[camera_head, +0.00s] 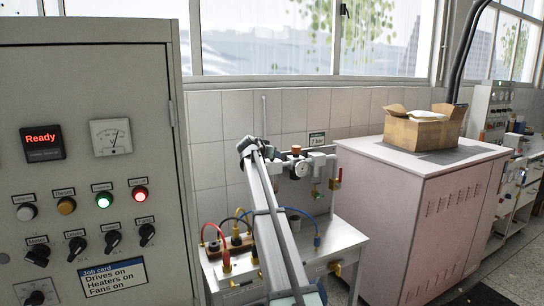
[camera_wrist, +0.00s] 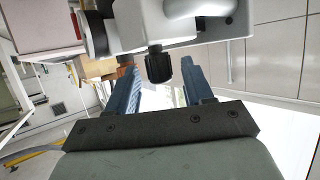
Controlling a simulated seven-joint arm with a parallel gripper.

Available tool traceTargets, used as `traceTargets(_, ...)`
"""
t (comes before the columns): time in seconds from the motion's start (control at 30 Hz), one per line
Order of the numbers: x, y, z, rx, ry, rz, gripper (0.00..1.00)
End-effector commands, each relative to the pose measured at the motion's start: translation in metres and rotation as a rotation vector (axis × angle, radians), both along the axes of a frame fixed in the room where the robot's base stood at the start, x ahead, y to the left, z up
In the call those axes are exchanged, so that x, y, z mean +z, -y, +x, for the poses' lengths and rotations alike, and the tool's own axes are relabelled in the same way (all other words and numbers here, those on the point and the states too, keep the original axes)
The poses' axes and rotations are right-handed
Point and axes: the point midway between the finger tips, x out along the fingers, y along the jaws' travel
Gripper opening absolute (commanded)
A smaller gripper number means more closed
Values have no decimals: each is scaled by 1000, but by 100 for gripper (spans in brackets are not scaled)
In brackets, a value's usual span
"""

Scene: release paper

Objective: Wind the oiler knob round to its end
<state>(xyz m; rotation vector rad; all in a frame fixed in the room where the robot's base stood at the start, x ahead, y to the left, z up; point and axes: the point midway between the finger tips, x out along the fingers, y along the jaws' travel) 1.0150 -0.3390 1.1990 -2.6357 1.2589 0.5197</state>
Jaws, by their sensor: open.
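In the wrist view a black ribbed knob (camera_wrist: 158,66) hangs from a pale grey housing (camera_wrist: 192,20). My gripper (camera_wrist: 158,80) is open, its two blue fingers on either side of the knob with gaps visible; neither finger visibly touches it. I cannot tell for sure that this knob is the oiler's. In the head view the air-service unit (camera_head: 318,160) stands behind the bench, with an orange-red knob (camera_head: 296,150) on top. My arm's end is left of that knob and hides part of the unit. The black knob cannot be made out there.
A metal bench (camera_head: 342,238) with coloured hoses and terminals lies below my arm. A grey control cabinet (camera_head: 85,175) stands close at left. A pale cabinet (camera_head: 410,185) with an open cardboard box (camera_head: 424,128) on it stands at right. A tiled wall is behind.

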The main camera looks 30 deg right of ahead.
Motion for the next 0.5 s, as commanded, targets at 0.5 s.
traceTargets(0.5, -6, 11, 9, 0, 0, 0, 51)
